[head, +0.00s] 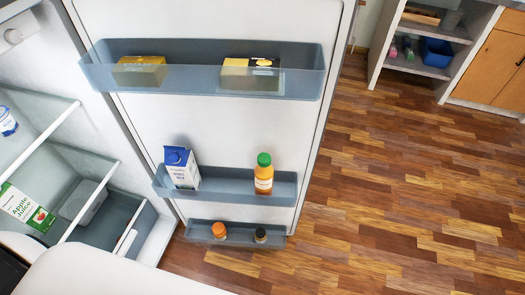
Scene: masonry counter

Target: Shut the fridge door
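The fridge door (225,118) stands wide open, its inner side facing me. Its top bin (200,78) holds two yellow butter-like packs (140,72). The middle bin (218,185) holds a blue and white milk carton (182,168) and an orange juice bottle with a green cap (264,175). The low bin (238,232) holds two small capped containers, one orange-topped and one dark. The open fridge interior (75,150) is at the left. A white rounded part at the bottom left seems to be mine. Neither gripper shows.
Inside the fridge are glass shelves (50,135), an apple juice carton (25,207), a white and blue tub (6,122) and a grey container (82,202). Wood floor (420,185) is clear to the right. A shelf unit (420,65) with a blue bin stands at the back right.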

